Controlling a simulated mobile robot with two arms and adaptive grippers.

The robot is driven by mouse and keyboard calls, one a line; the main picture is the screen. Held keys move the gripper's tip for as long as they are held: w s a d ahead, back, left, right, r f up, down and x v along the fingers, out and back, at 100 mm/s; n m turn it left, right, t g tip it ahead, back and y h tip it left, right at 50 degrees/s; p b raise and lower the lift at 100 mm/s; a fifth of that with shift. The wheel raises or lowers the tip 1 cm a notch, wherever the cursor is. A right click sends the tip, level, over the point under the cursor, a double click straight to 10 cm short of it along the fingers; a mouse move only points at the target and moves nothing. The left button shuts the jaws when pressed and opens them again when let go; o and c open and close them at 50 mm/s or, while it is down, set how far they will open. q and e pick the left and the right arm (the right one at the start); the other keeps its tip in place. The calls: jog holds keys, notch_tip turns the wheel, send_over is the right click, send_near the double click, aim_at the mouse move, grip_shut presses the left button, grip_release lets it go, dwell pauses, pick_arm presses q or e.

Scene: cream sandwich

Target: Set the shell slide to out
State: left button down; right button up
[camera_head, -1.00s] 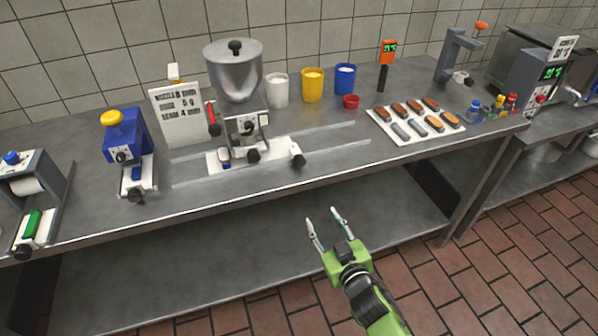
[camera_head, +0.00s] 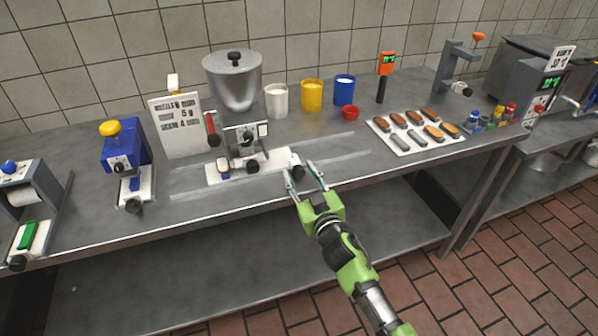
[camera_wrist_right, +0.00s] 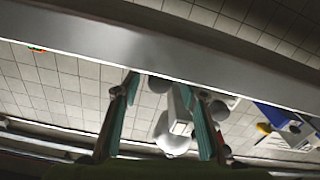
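My left gripper is out of view.
White, yellow and blue cups (camera_head: 312,95) stand right of the hopper. A white tray (camera_head: 405,149) of several eclair-like pieces lies farther right. A blue machine (camera_head: 120,150) and a sign board (camera_head: 180,125) stand left.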

jog(key=shift+w+a, duration=0.2)
jog(key=shift+w, duration=0.4)
grip_shut()
jog(key=shift+d, duration=0.1)
